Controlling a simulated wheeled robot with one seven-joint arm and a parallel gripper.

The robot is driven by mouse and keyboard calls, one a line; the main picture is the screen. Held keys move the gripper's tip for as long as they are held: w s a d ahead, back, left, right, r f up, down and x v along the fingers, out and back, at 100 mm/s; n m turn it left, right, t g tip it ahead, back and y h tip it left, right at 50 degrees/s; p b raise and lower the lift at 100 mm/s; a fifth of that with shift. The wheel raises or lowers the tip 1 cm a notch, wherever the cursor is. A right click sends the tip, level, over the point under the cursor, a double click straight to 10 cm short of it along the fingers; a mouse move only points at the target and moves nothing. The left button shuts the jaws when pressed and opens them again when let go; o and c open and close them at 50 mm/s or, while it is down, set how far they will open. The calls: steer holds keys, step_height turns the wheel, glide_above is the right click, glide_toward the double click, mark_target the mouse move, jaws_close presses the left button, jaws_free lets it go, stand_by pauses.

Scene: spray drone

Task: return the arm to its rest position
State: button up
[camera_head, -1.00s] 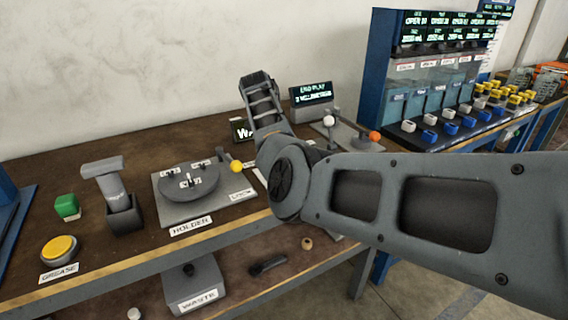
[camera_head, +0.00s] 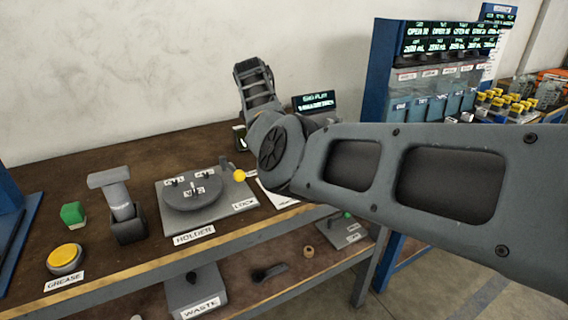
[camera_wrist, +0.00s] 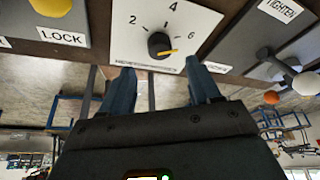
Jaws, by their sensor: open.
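My arm crosses the right half of the head view, its elbow in front of the workbench (camera_head: 110,165) and its forearm rising behind toward the wall. My gripper is hidden behind the arm in the head view. In the wrist view my gripper (camera_wrist: 160,88) shows two blue fingers spread apart with nothing between them. Beyond the fingertips is a white dial plate (camera_wrist: 200,20) with a black knob (camera_wrist: 159,44) and yellow pointer; the fingers appear apart from the knob.
A waste box (camera_head: 196,290) is on the lower shelf. A blue dispenser rack (camera_head: 385,60) stands at right.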

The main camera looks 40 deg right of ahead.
steer(key=shift+v, duration=0.9)
